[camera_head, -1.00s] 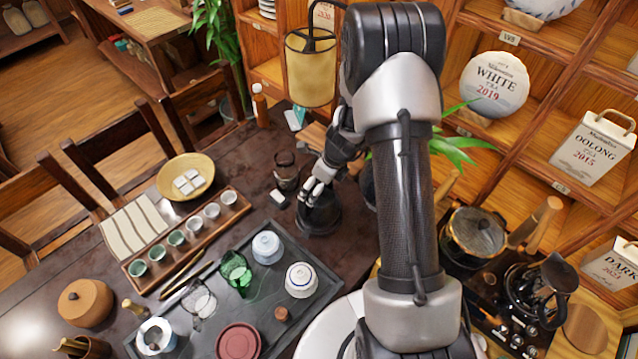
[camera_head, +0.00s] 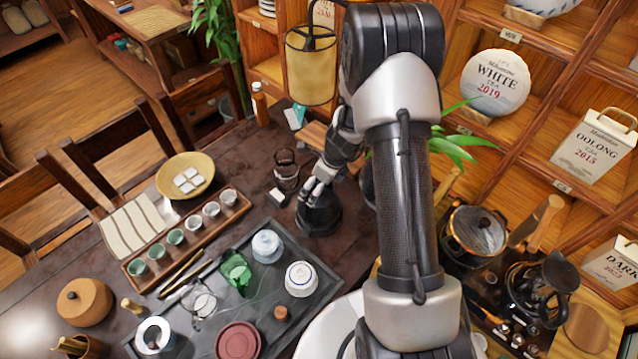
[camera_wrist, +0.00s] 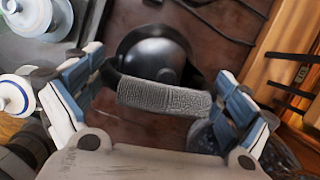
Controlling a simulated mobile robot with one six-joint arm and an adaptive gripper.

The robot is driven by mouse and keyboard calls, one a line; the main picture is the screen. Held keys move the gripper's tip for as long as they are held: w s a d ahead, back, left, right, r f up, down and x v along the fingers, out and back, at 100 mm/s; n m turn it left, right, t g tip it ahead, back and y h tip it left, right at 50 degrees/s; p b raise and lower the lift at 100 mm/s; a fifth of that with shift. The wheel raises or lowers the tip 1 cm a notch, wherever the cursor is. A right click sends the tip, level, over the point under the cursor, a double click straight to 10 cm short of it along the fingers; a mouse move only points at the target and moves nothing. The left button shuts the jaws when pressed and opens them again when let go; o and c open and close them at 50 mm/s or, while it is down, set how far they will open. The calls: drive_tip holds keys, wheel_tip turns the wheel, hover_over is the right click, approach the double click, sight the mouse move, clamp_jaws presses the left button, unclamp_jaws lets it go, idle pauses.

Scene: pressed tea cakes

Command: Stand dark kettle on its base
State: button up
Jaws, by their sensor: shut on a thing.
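The dark kettle (camera_head: 319,216) is at the right end of the dark table, just beyond the tray's corner, partly hidden by my gripper (camera_head: 318,190). In the wrist view my gripper (camera_wrist: 160,88) is shut on the kettle's grey ribbed handle (camera_wrist: 163,97), with one finger at each end of it. The kettle's rounded, shiny black body (camera_wrist: 152,55) shows just beyond the handle. Its underside is hidden, so I cannot tell whether it touches anything below. I cannot make out its base for certain; a dark shape (camera_head: 367,187) behind my arm is mostly covered.
A dark tea tray (camera_head: 325,291) with a green cup, lidded white pots and a red disc lies close on the left. A glass jug (camera_head: 286,170) and a small white block (camera_head: 277,196) stand near the kettle. Shelves and a stove-top pot (camera_head: 474,236) are right of my arm.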

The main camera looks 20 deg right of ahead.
sight(328, 200)
drive_tip(key=shift+f, duration=0.1)
drive_tip(key=o, duration=1.7)
drive_tip(key=shift+s+f, duration=0.1)
drive_tip(key=p+v, duration=0.8)
drive_tip(key=v, duration=0.3)
